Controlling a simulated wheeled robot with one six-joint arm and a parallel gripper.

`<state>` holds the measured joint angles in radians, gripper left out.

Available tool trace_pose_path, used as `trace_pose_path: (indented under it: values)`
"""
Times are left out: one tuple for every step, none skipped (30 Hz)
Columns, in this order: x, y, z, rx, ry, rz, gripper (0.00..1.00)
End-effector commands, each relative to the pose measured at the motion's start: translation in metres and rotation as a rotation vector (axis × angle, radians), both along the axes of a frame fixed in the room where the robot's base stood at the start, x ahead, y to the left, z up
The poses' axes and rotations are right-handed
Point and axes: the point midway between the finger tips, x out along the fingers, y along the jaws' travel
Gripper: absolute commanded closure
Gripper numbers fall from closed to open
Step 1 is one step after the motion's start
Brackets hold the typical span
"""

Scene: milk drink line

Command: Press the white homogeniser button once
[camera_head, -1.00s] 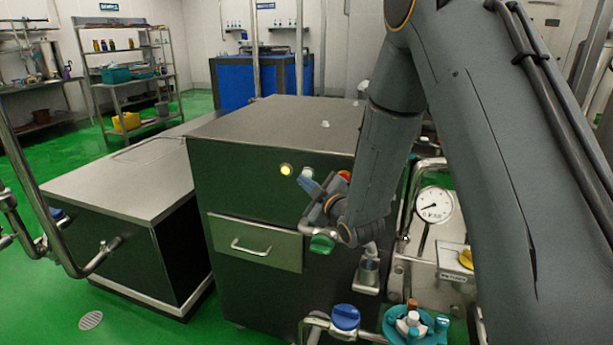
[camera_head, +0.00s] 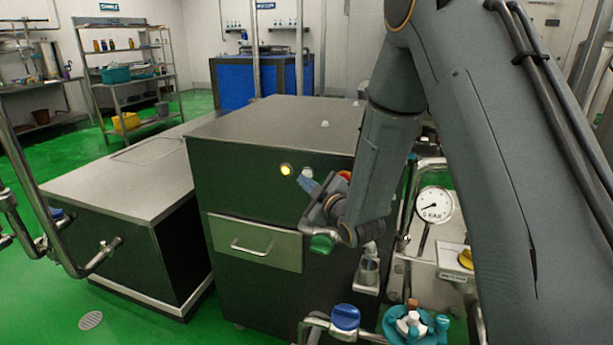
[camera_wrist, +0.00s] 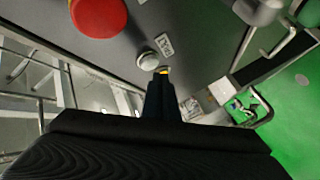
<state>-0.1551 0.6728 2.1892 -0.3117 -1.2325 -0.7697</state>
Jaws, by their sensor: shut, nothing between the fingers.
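The homogeniser is a dark green cabinet with a steel top (camera_head: 270,130). Its white button (camera_head: 307,172) is on the front face, right of a lit yellow lamp (camera_head: 286,169), with a red button (camera_head: 345,174) further right. In the wrist view the white button (camera_wrist: 149,61) is round, beside a small label (camera_wrist: 164,46); the red button (camera_wrist: 98,15) is large and near the top edge. My gripper (camera_head: 304,183) is shut and empty, its tips just below the white button in the head view. In the wrist view the tips (camera_wrist: 162,73) are close beside it; I cannot tell whether they touch.
A drawer with a handle (camera_head: 250,247) is below the buttons. Pipework with a green-capped fitting (camera_head: 321,244), a blue-capped valve (camera_head: 345,317) and a pressure gauge (camera_head: 434,205) crowd the right side. A lower steel-topped unit (camera_head: 125,185) stands left.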

Motion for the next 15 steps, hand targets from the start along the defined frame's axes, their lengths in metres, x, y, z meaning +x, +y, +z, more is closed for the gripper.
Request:
trace_pose_path:
  values:
    - [0.0013, -0.0006, -0.0001, 0.0, -0.001, -0.001, 1.0]
    - [0.0021, -0.0009, -0.0001, 0.0, -0.001, -0.001, 1.0]
    - [0.0034, -0.0015, -0.0002, 0.0, -0.001, -0.001, 1.0]
    - [0.0044, -0.0019, -0.0002, 0.0, -0.001, -0.001, 1.0]
    - [0.0055, -0.0022, -0.0003, 0.0, -0.001, -0.001, 1.0]
    - [0.0066, -0.0027, -0.0003, 0.0, -0.001, -0.001, 1.0]
    - [0.0073, -0.0029, -0.0003, 0.0, -0.001, -0.001, 1.0]
    - [0.0077, -0.0031, -0.0002, 0.0, -0.001, -0.001, 1.0]
    - [0.0078, -0.0031, 0.0, 0.0, 0.0, 0.0, 1.0]
    - [0.0078, -0.0031, 0.0, 0.0, 0.0, 0.0, 1.0]
    - [0.0077, -0.0031, 0.0001, 0.0, 0.0, 0.0, 1.0]
    - [0.0077, -0.003, 0.0002, 0.0, 0.0, 0.0, 1.0]
    - [0.0076, -0.0031, 0.0002, 0.0, 0.0, 0.0, 1.0]
    - [0.0076, -0.0031, 0.0002, 0.0, 0.0, 0.0, 1.0]
    - [0.0076, -0.0031, 0.0002, 0.0, 0.0, 0.0, 1.0]
